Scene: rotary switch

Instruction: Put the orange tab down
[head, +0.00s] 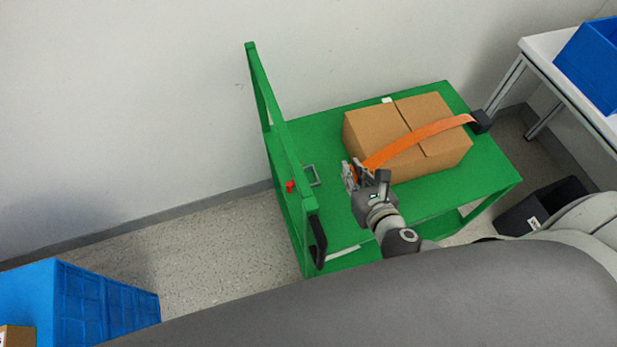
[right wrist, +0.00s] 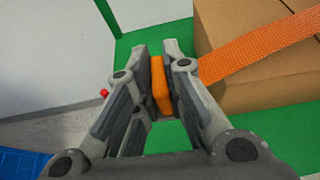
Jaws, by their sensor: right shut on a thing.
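The orange tab (right wrist: 161,88) is an upright orange piece between the fingers of my right gripper (right wrist: 165,75) in the right wrist view. The gripper is shut on it. In the head view my right gripper (head: 358,172) is above the green cart, at the left front of the cardboard box. An orange strap (head: 425,132) runs from beside the gripper across the box to a black block (head: 481,121) at the cart's right edge. The strap also shows in the right wrist view (right wrist: 265,55). The fingers largely hide the tab in the head view. My left gripper is not in view.
The green cart (head: 325,128) carries the cardboard box (head: 375,125). A metal bracket (head: 312,176) and a red knob (head: 290,186) are at its left end, by the upright handle frame (head: 258,85). Blue crates (head: 100,300) stand at lower left. A black bin (head: 540,205) is at right.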

